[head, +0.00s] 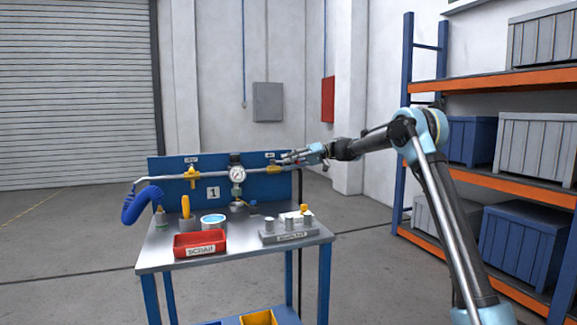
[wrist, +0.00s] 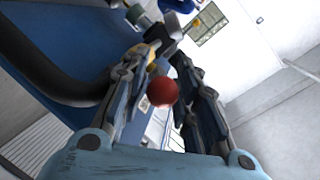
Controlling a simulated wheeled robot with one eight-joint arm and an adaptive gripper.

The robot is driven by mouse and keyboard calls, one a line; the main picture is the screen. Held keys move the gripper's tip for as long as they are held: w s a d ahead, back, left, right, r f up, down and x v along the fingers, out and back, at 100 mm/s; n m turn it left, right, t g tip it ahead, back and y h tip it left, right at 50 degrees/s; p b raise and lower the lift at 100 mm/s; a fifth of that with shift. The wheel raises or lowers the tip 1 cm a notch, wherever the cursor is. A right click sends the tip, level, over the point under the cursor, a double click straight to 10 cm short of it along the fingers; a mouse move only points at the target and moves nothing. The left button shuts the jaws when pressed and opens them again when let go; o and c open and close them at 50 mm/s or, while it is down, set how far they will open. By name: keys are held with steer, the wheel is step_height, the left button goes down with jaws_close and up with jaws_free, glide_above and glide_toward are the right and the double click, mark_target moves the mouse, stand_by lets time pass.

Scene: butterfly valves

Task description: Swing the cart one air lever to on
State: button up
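Cart one (head: 312,238) is a steel-topped cart with a blue back panel and a "1" plate. A grey pipe along the panel carries a left yellow valve (head: 191,175) and a right yellow valve (head: 273,167), with small tags above, too small to read. My gripper (head: 287,159) is at the right valve, coming from the right. In the wrist view, a red ball (wrist: 162,91) shows between my gripper's (wrist: 162,60) spread fingers; I cannot tell whether they touch it. A bit of yellow shows beyond the fingers. The right valve's lever is largely hidden by my gripper.
A pressure gauge (head: 237,175) stands between the valves. A red scrap tray (head: 200,244) and a grey block with posts (head: 288,234) sit on the top. A shelf rack (head: 490,82) stands at the right.

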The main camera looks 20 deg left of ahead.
steer(key=v, duration=0.7)
steer(key=shift+w+d, duration=0.25)
